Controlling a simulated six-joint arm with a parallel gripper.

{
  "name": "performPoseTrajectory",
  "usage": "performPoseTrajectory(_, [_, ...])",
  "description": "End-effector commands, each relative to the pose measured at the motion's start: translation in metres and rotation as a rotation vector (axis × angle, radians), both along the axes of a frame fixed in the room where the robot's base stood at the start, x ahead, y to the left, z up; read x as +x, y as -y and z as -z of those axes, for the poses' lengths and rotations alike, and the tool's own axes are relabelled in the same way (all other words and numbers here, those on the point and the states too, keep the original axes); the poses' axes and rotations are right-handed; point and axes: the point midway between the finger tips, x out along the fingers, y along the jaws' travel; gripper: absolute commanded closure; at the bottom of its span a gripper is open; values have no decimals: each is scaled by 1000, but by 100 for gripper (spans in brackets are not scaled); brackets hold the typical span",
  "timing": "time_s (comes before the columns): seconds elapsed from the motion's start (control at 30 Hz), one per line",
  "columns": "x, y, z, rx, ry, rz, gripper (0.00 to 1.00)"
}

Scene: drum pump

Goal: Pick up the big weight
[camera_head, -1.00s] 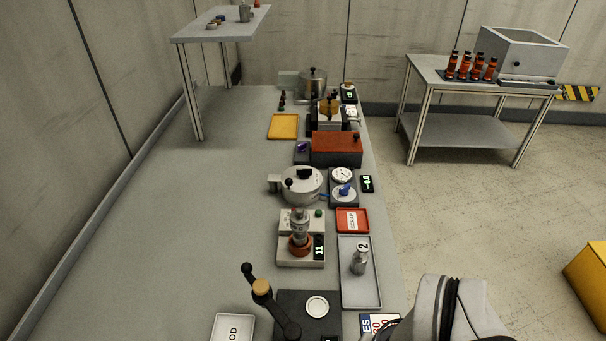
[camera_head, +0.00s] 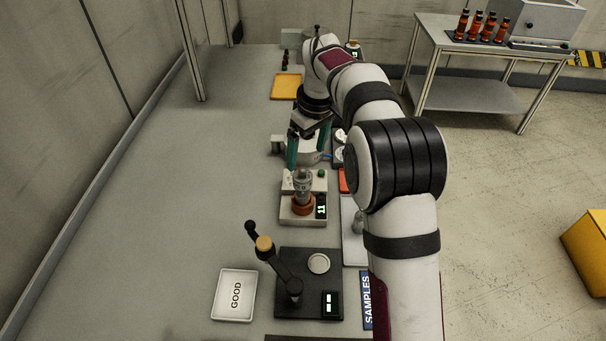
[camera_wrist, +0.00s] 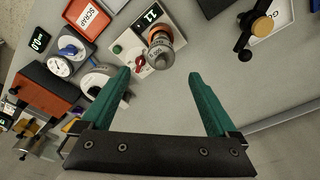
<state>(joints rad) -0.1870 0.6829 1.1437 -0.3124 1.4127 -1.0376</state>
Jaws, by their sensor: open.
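Two metal weight-like pieces show, and I cannot tell for sure which is the big weight. One silver cylinder (camera_head: 303,184) stands upright in an orange-brown ring on a white device with a lit display; the wrist view shows it too (camera_wrist: 160,50), just beyond the fingertips. A smaller silver piece (camera_head: 358,222) stands on the grey tray (camera_head: 351,246), partly hidden by my arm. My gripper (camera_head: 308,150) has green fingers, spread wide and empty, above the bench behind the white device. In the wrist view (camera_wrist: 159,75) nothing is between the fingers.
A dark base with a lever (camera_head: 264,245) and a white GOOD tray (camera_head: 234,295) stand nearer. A red SCRAP tray (camera_wrist: 87,18), a gauge (camera_wrist: 60,66) and a brown-red box (camera_wrist: 48,88) crowd one side. The bench's left half is clear.

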Motion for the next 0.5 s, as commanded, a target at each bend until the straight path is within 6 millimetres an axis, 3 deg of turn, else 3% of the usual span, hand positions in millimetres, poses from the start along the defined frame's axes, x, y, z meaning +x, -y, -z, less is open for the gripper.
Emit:
performPoseTrajectory(0.33, [5,-9,58,-1,-2,1,6])
performPoseTrajectory(0.5, [7,-10,71,0,1,3,6])
